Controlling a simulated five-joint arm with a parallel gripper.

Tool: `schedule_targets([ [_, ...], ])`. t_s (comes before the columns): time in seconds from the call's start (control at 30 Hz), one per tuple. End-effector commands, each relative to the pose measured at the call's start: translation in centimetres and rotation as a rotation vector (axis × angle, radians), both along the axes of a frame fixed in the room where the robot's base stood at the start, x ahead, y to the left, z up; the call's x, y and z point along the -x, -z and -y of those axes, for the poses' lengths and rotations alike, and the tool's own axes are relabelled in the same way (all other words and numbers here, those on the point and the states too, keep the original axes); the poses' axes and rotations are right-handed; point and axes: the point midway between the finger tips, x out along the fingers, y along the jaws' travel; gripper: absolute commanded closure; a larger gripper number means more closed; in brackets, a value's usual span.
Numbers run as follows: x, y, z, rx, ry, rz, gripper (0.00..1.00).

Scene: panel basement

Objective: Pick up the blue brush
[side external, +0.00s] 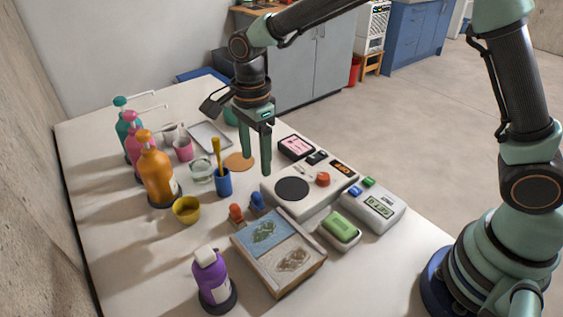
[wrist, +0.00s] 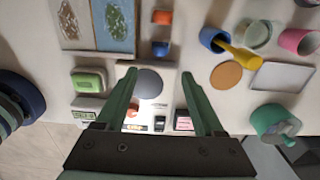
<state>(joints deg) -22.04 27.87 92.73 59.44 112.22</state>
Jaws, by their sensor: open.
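A small blue piece, likely the blue brush (side external: 257,202), stands on the white table beside a similar orange piece (side external: 236,213). Its shape is too small to make out fully. In the wrist view the blue brush (wrist: 160,48) lies just beyond my fingertips, with the orange piece (wrist: 162,17) farther up. My gripper (side external: 257,168) points down, open and empty, above the table behind the blue brush in the side view. In the wrist view my gripper (wrist: 159,76) has its fingers spread over the device with the grey disc, apart from the brush.
A blue cup (side external: 223,184) with a yellow-handled tool stands close left of the brush. A framed picture tray (side external: 291,281) lies in front, a device with a round disc (side external: 320,197) to the right. A yellow bowl (side external: 186,211) and pump bottles (side external: 156,172) stand left.

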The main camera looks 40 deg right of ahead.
Motion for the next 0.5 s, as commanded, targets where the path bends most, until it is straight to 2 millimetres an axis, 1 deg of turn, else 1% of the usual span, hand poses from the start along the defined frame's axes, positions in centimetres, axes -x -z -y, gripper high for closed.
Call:
schedule_targets([
  [0.03, 0.1, 1.0, 0.0, 0.002, -0.001, -0.005, 0.3],
  [0.2, 0.1, 3.8, 0.1, 0.002, -0.002, -0.004, 0.3],
  [0.3, 0.1, 5.0, 0.0, 0.001, -0.002, -0.002, 0.3],
  [0.5, 0.1, 6.2, -0.1, 0.0, -0.003, -0.001, 0.3],
])
